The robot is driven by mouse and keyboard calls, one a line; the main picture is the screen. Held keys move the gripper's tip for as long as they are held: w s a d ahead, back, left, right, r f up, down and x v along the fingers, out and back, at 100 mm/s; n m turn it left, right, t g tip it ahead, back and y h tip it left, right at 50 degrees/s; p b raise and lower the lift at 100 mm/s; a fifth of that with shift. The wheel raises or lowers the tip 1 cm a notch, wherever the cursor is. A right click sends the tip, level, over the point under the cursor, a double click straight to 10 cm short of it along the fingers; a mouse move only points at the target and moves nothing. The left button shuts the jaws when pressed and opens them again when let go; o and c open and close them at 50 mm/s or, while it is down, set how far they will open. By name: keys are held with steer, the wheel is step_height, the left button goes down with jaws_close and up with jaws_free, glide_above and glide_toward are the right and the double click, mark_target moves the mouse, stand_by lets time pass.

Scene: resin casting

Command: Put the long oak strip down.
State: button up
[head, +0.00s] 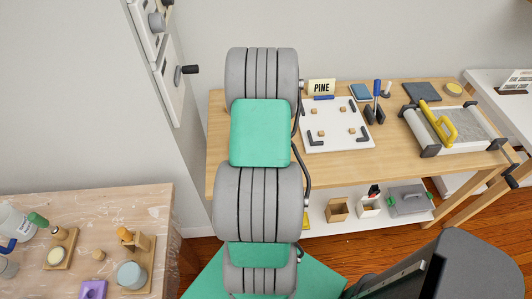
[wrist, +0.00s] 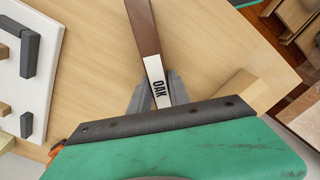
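The long oak strip (wrist: 145,32) is dark brown with a white end marked "OAK". It shows in the wrist view, running from my gripper up past the top edge of the picture. My gripper (wrist: 160,88) has its grey fingers closed on both sides of the white labelled end. Pale wooden tabletop (wrist: 90,60) lies beneath; I cannot tell whether the strip touches it. In the head view my arm hides the gripper and the strip.
A white board (head: 345,138) with dark corner brackets and small blocks lies on the bench (head: 235,180), near a "PINE" sign (head: 321,87). A framed tray (head: 470,130) with a yellow-handled tool stands right. Another cluttered table (head: 150,205) is at left. A wooden block (wrist: 240,88) lies beside my gripper.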

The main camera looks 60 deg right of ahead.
steer(key=o, duration=0.4)
step_height(320, 180, up, 12)
steer(key=b, duration=0.1)
steer(key=w+a+r, duration=0.4)
steer(key=a, duration=0.2)
steer(key=w+a+r+t, duration=0.1)
steer(key=w+a+r, duration=0.1)
steer(key=a, duration=0.5)
steer(key=w+a+r+t, duration=0.1)
steer(key=w+a+r, duration=0.15)
steer(key=a, duration=0.35)
steer(key=shift+n+t, duration=0.4)
steer(key=shift+t, duration=0.4)
steer(key=s+a, duration=0.1)
steer(key=a, duration=0.4)
steer(key=s+a+r, duration=0.1)
steer(key=a, duration=0.5)
steer(key=s+a, duration=0.2)
steer(key=a, duration=0.4)
steer(key=shift+a+r, duration=0.25)
steer(key=shift+r, duration=0.1)
